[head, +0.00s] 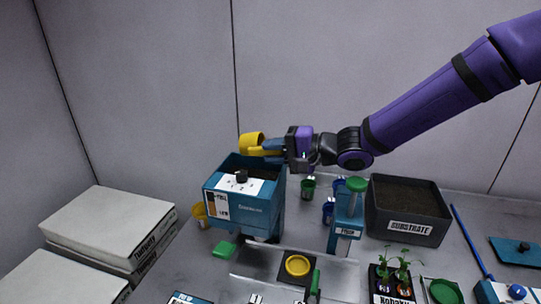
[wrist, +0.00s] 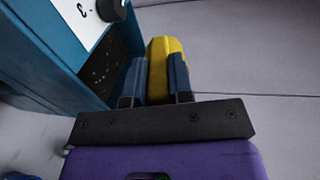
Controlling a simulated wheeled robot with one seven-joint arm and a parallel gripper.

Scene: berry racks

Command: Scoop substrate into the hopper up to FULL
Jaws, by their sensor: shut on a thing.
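The teal hopper (head: 232,205) stands left of centre in the head view, with dark substrate (head: 262,173) visible inside its open top. Its front has a gauge strip (head: 211,204) marked from FULL to LOW; I cannot read the level. My gripper (head: 270,149) is above the hopper's back right rim, shut on the handle of a yellow scoop (head: 250,144). The scoop appears tilted over the hopper; its contents are hidden. In the wrist view the yellow scoop (wrist: 160,65) sits between my fingers beside the hopper's wall (wrist: 85,70). The dark SUBSTRATE bin (head: 410,226) stands at the right, holding dark substrate.
A teal press-like stand (head: 346,222) with a green top stands between hopper and bin. Small coloured cups (head: 308,188) are behind it. A yellow dish (head: 297,265) and seedlings (head: 400,268) are in front. A wall closes the back.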

